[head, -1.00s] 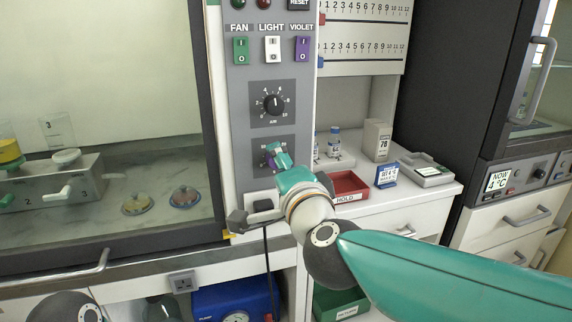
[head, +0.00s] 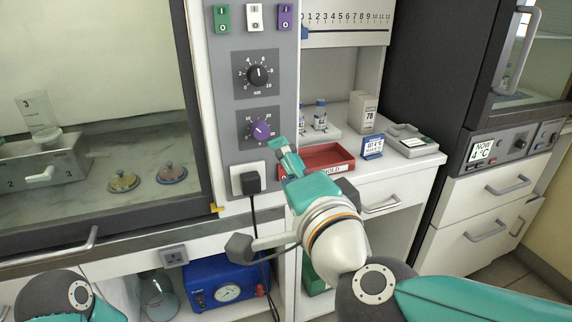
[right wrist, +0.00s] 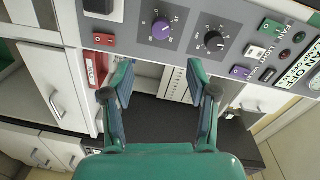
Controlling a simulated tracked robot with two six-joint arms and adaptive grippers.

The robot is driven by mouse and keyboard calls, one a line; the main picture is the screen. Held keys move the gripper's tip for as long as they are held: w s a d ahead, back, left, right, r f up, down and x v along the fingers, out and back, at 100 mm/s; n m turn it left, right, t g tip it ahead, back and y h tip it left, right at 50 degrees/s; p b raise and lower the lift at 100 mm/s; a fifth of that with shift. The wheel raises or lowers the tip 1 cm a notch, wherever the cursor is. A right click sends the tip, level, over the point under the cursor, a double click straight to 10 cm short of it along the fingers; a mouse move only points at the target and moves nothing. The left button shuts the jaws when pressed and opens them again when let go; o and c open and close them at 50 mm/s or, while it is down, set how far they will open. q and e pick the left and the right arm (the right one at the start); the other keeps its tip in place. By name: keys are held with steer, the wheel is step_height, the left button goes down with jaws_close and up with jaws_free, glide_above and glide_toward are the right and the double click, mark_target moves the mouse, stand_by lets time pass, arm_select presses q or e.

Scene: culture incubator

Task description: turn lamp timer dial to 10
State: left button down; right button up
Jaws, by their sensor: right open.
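The lamp timer dial is a purple knob (head: 261,130) on a grey scale plate, low on the grey control panel. In the right wrist view the purple knob (right wrist: 162,29) is at the top, beyond the fingers. Its white pointer mark is too small to read surely against the numbers. My right gripper (head: 277,147) is below and right of the knob, apart from it. In the right wrist view the gripper (right wrist: 160,85) is open, with nothing between its fingers. My left gripper is out of view; only part of my left arm shows at the bottom left.
A black AIR dial (head: 258,75) sits above the purple one. A black plug (head: 251,182) with a hanging cord is below it. A red HOLD tray (head: 325,157) and small bottles stand on the counter to the right. A glass-fronted cabinet is on the left.

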mark_target(263, 133)
steer(key=s+d+n+y+p, duration=0.1)
steer(key=s+d+n+p, duration=0.25)
steer(key=n, duration=0.85)
steer(key=shift+y, duration=0.4)
steer(key=x, duration=1.7)
steer(key=shift+s+a+f, duration=0.2)
steer(key=shift+a+f, duration=0.05)
steer(key=shift+a, duration=0.1)
jaws_close()
steer(key=shift+f+m+b, duration=0.1)
steer(key=shift+m+b, duration=0.2)
steer(key=shift+m, duration=0.2)
